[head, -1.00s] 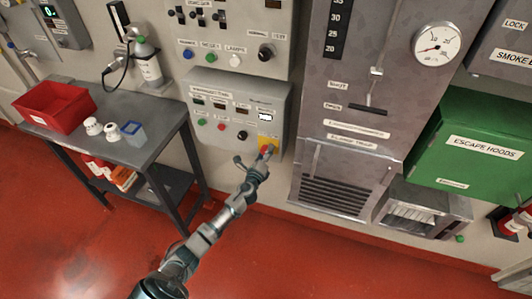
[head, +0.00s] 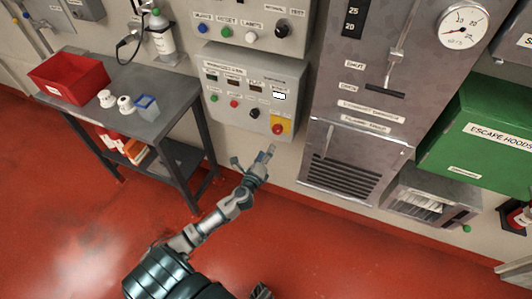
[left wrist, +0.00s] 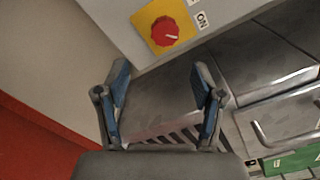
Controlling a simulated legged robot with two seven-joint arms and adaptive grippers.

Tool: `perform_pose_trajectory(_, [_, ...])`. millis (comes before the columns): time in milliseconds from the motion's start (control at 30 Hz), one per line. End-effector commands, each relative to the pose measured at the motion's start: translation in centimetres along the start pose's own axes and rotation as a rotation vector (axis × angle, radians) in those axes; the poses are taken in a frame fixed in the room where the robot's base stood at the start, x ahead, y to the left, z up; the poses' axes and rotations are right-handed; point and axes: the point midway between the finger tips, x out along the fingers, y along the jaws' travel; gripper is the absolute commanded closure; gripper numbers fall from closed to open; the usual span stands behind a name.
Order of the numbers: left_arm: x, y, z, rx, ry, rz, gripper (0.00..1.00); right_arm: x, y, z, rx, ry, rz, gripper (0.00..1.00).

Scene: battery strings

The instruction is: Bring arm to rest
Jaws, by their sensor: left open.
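My left arm reaches in from the bottom of the head view, and its gripper (head: 254,163) is open and empty. It is in front of the wall, below the lower control panel (head: 246,72). In the left wrist view the two fingers of the left gripper (left wrist: 164,95) stand apart with nothing between them. A red knob on a yellow plate (head: 279,127) is at the panel's lower right, above the gripper and apart from it. The knob also shows in the left wrist view (left wrist: 164,31). My right gripper is not clearly in view.
A grey table (head: 181,92) on the left holds a red bin (head: 70,78), white cups and a blue container (head: 147,107). A grey cabinet with a vent (head: 345,165) and a green box (head: 480,130) are on the right wall. The red floor is open.

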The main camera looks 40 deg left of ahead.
Motion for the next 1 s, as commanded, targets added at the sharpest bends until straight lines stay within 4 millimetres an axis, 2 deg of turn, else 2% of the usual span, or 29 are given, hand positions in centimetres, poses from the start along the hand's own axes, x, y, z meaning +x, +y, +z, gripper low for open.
perform_pose_trajectory(500, [-0.1,0.0,0.0,-0.002,0.0,0.001,0.32,0.0,0.0,0.0,0.0,-0.001,-0.001,0.6])
perform_pose_trajectory(600, [-0.4,1.1,-0.6,-0.043,0.009,0.033,0.32,-0.1,0.0,-0.1,0.0,0.003,0.0,0.6])
perform_pose_trajectory(667, [-1.1,2.8,-1.6,-0.11,0.022,0.086,0.32,0.3,0.0,-0.1,0.0,0.004,0.0,0.6])
perform_pose_trajectory(767, [-3.4,7.5,-4.6,-0.298,0.044,0.241,0.32,1.8,-0.1,0.7,-0.002,-0.009,-0.001,0.6])
perform_pose_trajectory(867, [-7.6,13.3,-8.6,-0.539,0.046,0.454,0.32,3.2,-0.1,1.4,-0.004,-0.013,-0.002,0.6])
perform_pose_trajectory(900, [-9.6,15.4,-10.3,-0.632,0.039,0.542,0.32,3.8,-0.1,1.6,-0.005,-0.015,-0.002,0.6])
perform_pose_trajectory(967, [-13.0,18.4,-12.9,-0.767,0.018,0.676,0.32,4.6,-0.2,2.1,-0.006,-0.018,-0.002,0.6])
perform_pose_trajectory(1000, [-15.4,20.1,-14.5,-0.851,-0.003,0.766,0.32,5.1,-0.2,2.5,-0.006,-0.02,-0.002,0.6])
